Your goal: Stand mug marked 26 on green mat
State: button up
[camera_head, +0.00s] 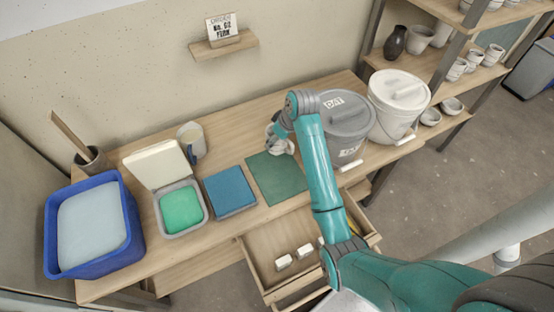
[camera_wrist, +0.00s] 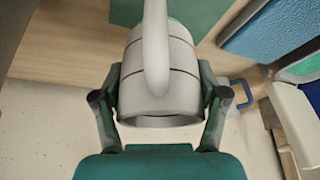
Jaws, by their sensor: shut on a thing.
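My gripper (camera_head: 277,136) is at the back edge of the green mat (camera_head: 275,185), shut on a white mug (camera_head: 283,147). In the wrist view the mug (camera_wrist: 180,80) sits between my two fingers (camera_wrist: 161,88), with its handle facing the camera and thin brown lines around its body. No number shows on the visible side, so I cannot read its mark. The green mat (camera_wrist: 197,14) also shows beyond the mug in the wrist view. I cannot tell whether the mug touches the mat. The mat's visible surface is bare; my arm covers part of its right side.
Left are an open box with green contents (camera_head: 181,210), a blue tub (camera_head: 93,225) and a pale mug (camera_head: 193,139). A grey bucket (camera_head: 345,125) and white bucket (camera_head: 397,105) stand right. An open drawer (camera_head: 265,245) juts in front.

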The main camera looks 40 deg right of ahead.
aim_at(287, 139)
jog(key=shift+f, duration=3.65)
jog(key=shift+f, duration=0.15)
jog(key=o, duration=1.8)
jog(key=shift+c, duration=0.2)
jog(key=v, duration=1.2)
jog(key=shift+r, duration=0.2)
